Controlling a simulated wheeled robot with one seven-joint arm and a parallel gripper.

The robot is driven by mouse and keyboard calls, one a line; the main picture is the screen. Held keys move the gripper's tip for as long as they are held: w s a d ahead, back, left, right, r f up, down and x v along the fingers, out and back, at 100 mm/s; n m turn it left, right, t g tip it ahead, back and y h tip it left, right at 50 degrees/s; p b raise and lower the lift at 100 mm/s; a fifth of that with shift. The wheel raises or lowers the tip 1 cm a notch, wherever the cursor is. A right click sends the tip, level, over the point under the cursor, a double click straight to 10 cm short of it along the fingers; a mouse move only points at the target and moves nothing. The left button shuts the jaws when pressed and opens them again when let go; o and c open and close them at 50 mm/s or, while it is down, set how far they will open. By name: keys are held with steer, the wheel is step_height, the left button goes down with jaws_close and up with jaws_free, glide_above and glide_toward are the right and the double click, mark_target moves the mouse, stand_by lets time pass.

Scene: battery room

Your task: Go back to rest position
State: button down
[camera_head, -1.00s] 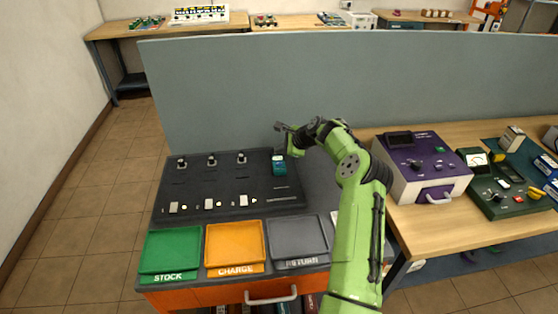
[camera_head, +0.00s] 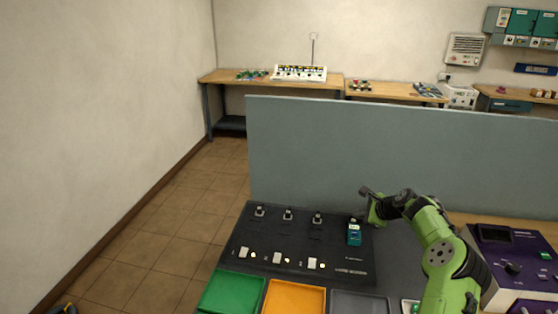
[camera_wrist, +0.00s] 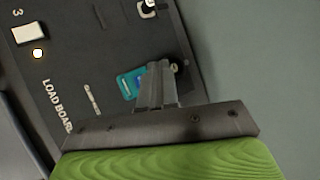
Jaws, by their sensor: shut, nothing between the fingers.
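My green arm ends in my gripper (camera_head: 366,192), which is above the back right part of the black load board (camera_head: 300,272). In the wrist view my gripper (camera_wrist: 158,72) shows its fingers together, with nothing held. A teal block (camera_head: 354,234) stands on the board at its right end, just below the gripper. It also shows in the wrist view (camera_wrist: 127,84), partly hidden behind the fingers. I cannot tell from the wrist view how far above it the fingers are.
Green (camera_head: 232,293), orange (camera_head: 294,298) and grey (camera_head: 358,303) trays line the board's front. A grey partition (camera_head: 400,145) stands behind. A purple-faced device (camera_head: 512,262) is on the right. Open floor (camera_head: 165,235) lies to the left. Benches stand at the back.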

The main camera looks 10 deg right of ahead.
steer(key=s+a+r+n+g+h, duration=0.1)
steer(key=s+a+r+n, duration=0.35)
steer(key=a, duration=0.35)
steer(key=s+a+r+n+g, duration=0.1)
steer(key=s+a+r+n, duration=0.2)
steer(key=a+r+n, duration=0.3)
steer(key=s+a+r+n+g+h, duration=0.1)
steer(key=s+a+r+n, duration=0.3)
steer(key=a, duration=0.5)
steer(key=s+a+r+n+h, duration=0.1)
steer(key=s+a+r+n, duration=0.15)
steer(key=s, duration=0.45)
steer(key=s+a+r+n, duration=0.2)
steer(key=s+r, duration=0.1)
steer(key=s, duration=0.4)
steer(key=s+a+f+n, duration=0.1)
steer(key=s+f+n, duration=0.2)
steer(key=s, duration=1.2)
steer(key=shift+s+a+n, duration=0.3)
steer(key=shift+a+n, duration=0.05)
steer(key=shift+n, duration=0.55)
steer(key=shift+f, duration=0.1)
